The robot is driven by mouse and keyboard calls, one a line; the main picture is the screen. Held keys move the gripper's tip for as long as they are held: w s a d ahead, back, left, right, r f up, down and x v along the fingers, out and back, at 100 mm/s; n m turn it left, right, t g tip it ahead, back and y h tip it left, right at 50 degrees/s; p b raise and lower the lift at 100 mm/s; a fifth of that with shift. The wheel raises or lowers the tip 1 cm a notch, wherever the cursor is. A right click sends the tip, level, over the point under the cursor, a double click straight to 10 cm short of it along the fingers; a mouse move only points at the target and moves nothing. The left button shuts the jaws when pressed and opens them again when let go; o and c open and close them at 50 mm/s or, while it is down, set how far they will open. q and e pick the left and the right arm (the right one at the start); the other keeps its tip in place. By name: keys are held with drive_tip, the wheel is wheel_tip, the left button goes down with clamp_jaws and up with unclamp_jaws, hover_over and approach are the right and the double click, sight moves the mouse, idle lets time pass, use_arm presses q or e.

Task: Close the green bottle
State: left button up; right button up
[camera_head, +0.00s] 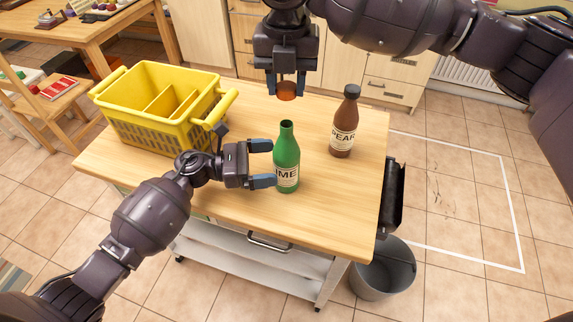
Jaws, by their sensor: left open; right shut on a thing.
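The green bottle (287,158) stands upright on the wooden table, with a label ending in "IME" and its mouth uncapped. My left gripper (263,164) is open at the bottle's left side, its fingers reaching toward the bottle; I cannot tell whether they touch it. My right gripper (287,88) comes from above and is shut on an orange-brown cap (287,91). The cap is held above the table and shows above the green bottle's mouth in the picture, apart from it.
A brown capped bottle (344,122) labelled "PEAR" stands to the right. A yellow divided basket (160,108) stands at the table's (235,204) left back. A dark tray-like holder (392,196) hangs at the right edge, above a grey bucket (382,269). The table front is clear.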

sight(286, 161)
use_arm(q)
drive_tip(key=shift+w+d, duration=0.15)
drive_tip(key=shift+d, duration=1.05)
drive_tip(key=shift+w+d, duration=0.15)
drive_tip(key=shift+d, duration=1)
drive_tip(key=c, duration=1.4)
use_arm(e)
drive_tip(key=shift+f, duration=2.5)
drive_tip(key=shift+f, duration=0.15)
drive_tip(key=shift+f, duration=0.75)
drive_tip(key=shift+f, duration=0.55)
